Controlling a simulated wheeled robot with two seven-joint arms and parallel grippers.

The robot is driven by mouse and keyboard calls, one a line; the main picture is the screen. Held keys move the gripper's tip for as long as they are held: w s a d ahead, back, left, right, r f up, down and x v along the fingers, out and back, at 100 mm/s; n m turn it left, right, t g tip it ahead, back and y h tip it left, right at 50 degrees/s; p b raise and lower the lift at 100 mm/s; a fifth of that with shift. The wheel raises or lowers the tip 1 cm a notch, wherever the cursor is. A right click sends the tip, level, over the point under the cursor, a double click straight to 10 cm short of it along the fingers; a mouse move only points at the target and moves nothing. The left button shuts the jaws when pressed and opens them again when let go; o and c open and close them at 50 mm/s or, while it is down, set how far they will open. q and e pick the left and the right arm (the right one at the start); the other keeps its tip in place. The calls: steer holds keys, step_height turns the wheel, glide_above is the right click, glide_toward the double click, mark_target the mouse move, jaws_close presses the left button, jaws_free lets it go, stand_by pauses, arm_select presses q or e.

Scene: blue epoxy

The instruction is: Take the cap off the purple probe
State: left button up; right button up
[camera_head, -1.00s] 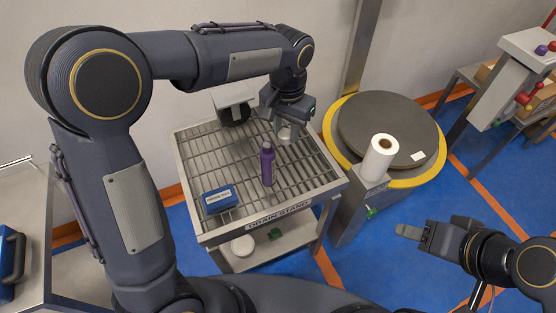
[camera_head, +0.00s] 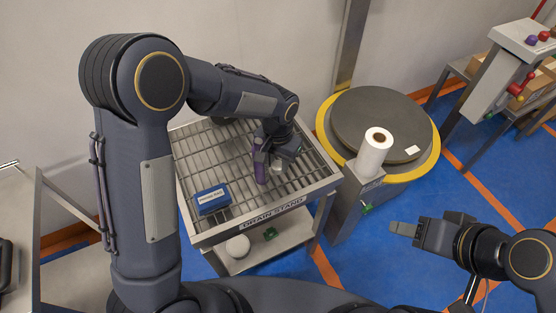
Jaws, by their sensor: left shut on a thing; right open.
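The purple probe (camera_head: 260,174) stands upright on the slatted top of the drain stand (camera_head: 276,211). My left gripper (camera_head: 263,157) has come down over the upper part of the probe from the right and behind, and is shut on it. The fingers and wrist hide most of the probe's top, so I cannot make out its cap clearly. A small pale piece (camera_head: 278,167) shows just right of the probe, below the wrist; I cannot tell what it is. My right gripper (camera_head: 397,229) is open and empty over the blue floor at the right, far from the stand.
A blue labelled box (camera_head: 212,199) sits on the stand's front left. A white roll (camera_head: 374,153) stands on a post to the right, before a round dark platform (camera_head: 379,119) with a yellow rim. A white round thing (camera_head: 238,247) lies on the lower shelf.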

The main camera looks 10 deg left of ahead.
arm_select(q)
steer(key=o, duration=0.6)
steer(key=shift+f, duration=0.15)
steer(key=o, duration=0.5)
